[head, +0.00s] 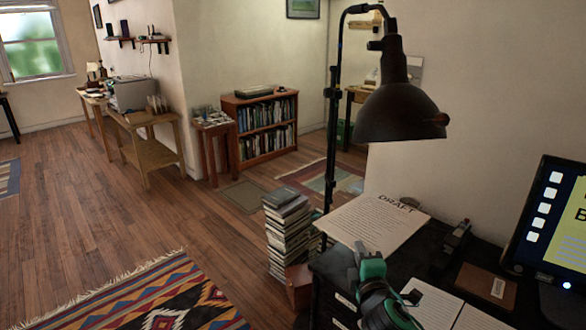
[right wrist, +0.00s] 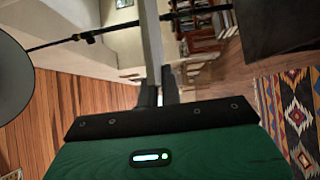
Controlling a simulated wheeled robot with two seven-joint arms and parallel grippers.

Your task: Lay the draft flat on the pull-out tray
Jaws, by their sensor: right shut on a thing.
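The draft (head: 375,222) is a cream printed sheet headed "DRAFT", at the left end of the black desk in the head view. My right gripper (head: 370,255), green and black, is at its near edge and shut on it. In the right wrist view the fingers (right wrist: 160,92) are close together, with a pale strip (right wrist: 152,40), likely the draft edge-on, running up from them. The sheet appears raised above the desk; its exact height is unclear. I cannot pick out the pull-out tray with certainty. My left gripper is not in view.
A dark lamp (head: 400,105) hangs over the draft, its pole close to the sheet's left side. A stapler-like object (head: 455,238), a brown notebook (head: 487,287), an open book (head: 440,308) and a monitor (head: 555,220) crowd the desk. A tall book stack (head: 290,235) stands to the left.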

